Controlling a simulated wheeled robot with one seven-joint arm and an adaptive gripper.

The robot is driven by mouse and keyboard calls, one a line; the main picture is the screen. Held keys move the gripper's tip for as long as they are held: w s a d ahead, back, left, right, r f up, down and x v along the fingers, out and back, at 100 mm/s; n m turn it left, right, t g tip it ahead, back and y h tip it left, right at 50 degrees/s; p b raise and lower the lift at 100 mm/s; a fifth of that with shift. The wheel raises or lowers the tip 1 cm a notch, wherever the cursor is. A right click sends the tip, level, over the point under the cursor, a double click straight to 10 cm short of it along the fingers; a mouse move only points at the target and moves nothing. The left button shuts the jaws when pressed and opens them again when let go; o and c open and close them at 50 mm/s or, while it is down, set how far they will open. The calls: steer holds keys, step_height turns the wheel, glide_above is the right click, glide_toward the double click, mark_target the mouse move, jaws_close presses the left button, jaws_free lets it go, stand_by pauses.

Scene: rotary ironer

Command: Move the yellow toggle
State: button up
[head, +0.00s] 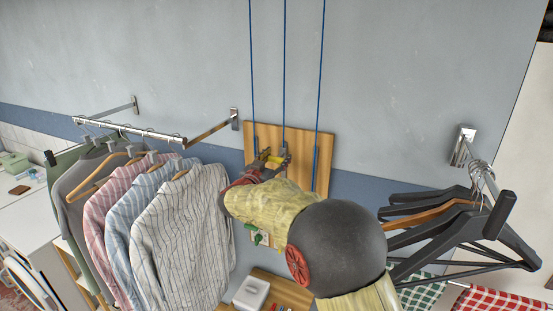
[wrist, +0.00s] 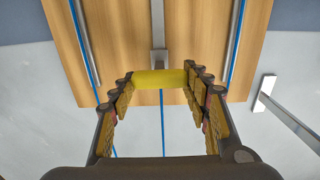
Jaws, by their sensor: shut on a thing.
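The yellow toggle (wrist: 158,79) is a short horizontal yellow bar on a grey bracket, mounted on a wooden board (wrist: 115,35). In the wrist view it spans between the two fingertips of my gripper (wrist: 160,80), which is shut on it from both ends. In the head view the yellow toggle (head: 274,162) shows as a small patch at my gripper (head: 268,165), in front of the wooden board (head: 312,180). My arm hides the lower part of the board there.
Blue cords (head: 284,60) run up the wall from the board. Striped shirts (head: 180,235) hang from a rail (head: 125,132) at left. Dark hangers (head: 455,235) hang close to my arm at right. A white container (head: 251,293) stands on a wooden surface below.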

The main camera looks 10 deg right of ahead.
steer(key=c, duration=0.5)
steer(key=shift+c, duration=0.2)
step_height(320, 180, down, 35)
steer(key=b, duration=1.5)
steer(key=shift+r, duration=0.15)
steer(key=shift+s, duration=0.1)
steer(key=o, duration=1.7)
steer(key=shift+r, duration=0.1)
steer(key=shift+a, duration=0.1)
steer(key=v, duration=1.1)
steer(key=shift+s+a, duration=0.2)
steer(key=shift+s, duration=0.1)
